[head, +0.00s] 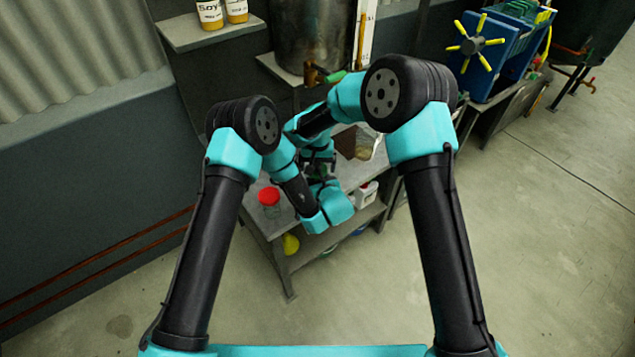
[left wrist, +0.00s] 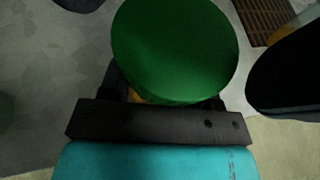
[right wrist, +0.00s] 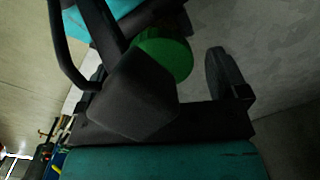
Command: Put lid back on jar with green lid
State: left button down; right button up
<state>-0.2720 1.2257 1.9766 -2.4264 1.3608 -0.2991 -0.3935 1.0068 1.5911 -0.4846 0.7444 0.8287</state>
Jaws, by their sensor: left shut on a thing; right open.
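The green lid (left wrist: 175,48) fills the top middle of the left wrist view, seen from above. A small orange patch of the jar (left wrist: 135,97) shows under its near edge; the lid hides most of the jar. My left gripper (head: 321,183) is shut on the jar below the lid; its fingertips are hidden. My right gripper (right wrist: 188,80) is open, its fingers on either side of the green lid (right wrist: 167,56). In the head view both grippers meet above the metal table (head: 262,222), and my arms hide most of the jar. Whether the lid is fully seated is hard to tell.
A jar with a red lid (head: 269,197) stands on the table left of my grippers. A white container (head: 366,195) is to the right. A brown block (head: 345,144) and a clear vessel (head: 366,146) stand behind. A yellow item (head: 290,244) is on the lower shelf.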

jog(key=shift+r, duration=1.85)
jog(key=shift+c, duration=0.3)
jog(key=shift+r+n, duration=1.6)
jog(key=shift+r, duration=0.15)
jog(key=shift+f, duration=0.15)
jog(key=shift+f, duration=3.9)
jog(key=shift+c, duration=0.4)
